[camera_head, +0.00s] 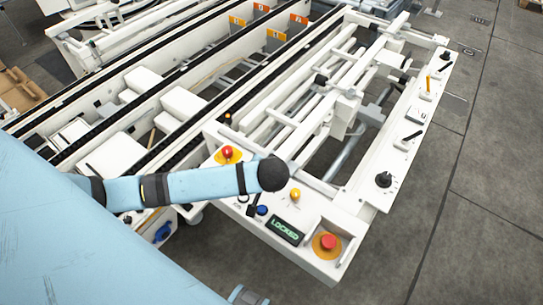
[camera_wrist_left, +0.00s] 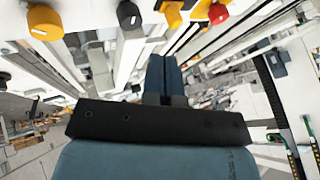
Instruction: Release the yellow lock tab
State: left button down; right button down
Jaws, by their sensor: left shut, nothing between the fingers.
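In the left wrist view a yellow part (camera_wrist_left: 172,14), which looks like the lock tab, shows at the top edge, partly cut off. It is beside a red button (camera_wrist_left: 218,13) on a yellow base. My left gripper (camera_wrist_left: 165,62) is shut and empty, its dark fingers pointing up the picture below the yellow part, with a visible gap between them in the picture. In the head view my left arm reaches over the white control panel (camera_head: 313,207); its dark rounded end hides the fingers, and I cannot make out the tab there. My right gripper is not in view.
The panel carries a yellow knob (camera_head: 295,194), a display reading LOCKED (camera_head: 285,230), and red buttons at its front corner (camera_head: 328,241) and far end (camera_head: 227,152). A black knob (camera_wrist_left: 130,14) is near my fingers.

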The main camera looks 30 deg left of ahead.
pick_arm(q)
jog(key=shift+a+r, duration=0.1)
jog(key=shift+a, duration=0.05)
jog(key=x, duration=1)
dwell(0.4)
jog(key=a+p, duration=0.1)
jog(key=a, duration=0.2)
jog(key=shift+a, duration=0.15)
jog(key=shift+w, duration=0.1)
